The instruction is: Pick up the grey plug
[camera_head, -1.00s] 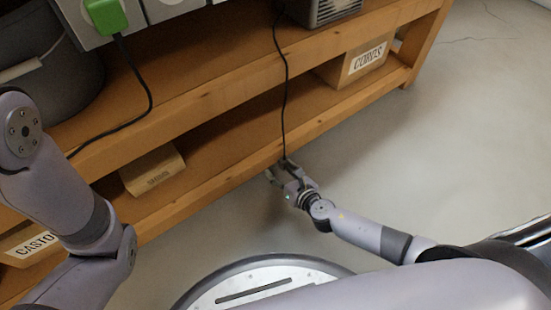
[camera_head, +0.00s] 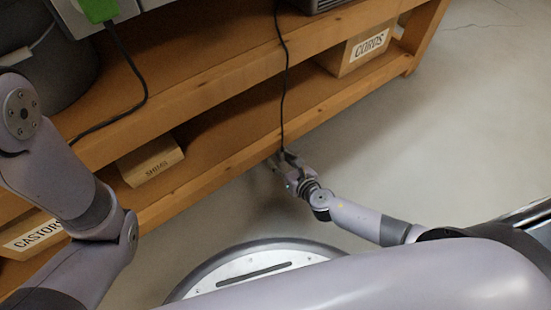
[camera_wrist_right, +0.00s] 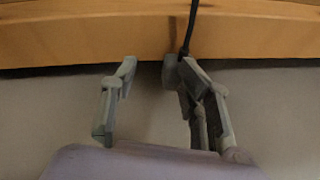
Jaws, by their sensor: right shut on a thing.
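The grey plug (camera_wrist_right: 171,72) hangs at the end of a black cord (camera_head: 282,100) that runs down past the bench front. In the right wrist view it lies against the right-hand finger, just below the wooden edge. My right gripper (camera_head: 283,160) is at the cord's lower end, in front of the lower shelf edge.
A green plug (camera_head: 98,9) sits in a socket at the top left. The wooden bench (camera_head: 225,80) has boxes labelled CORDS (camera_head: 352,54), SHIMS (camera_head: 150,160) and CASTORS (camera_head: 35,235) on its lower shelf. The floor (camera_head: 440,130) at the right is clear.

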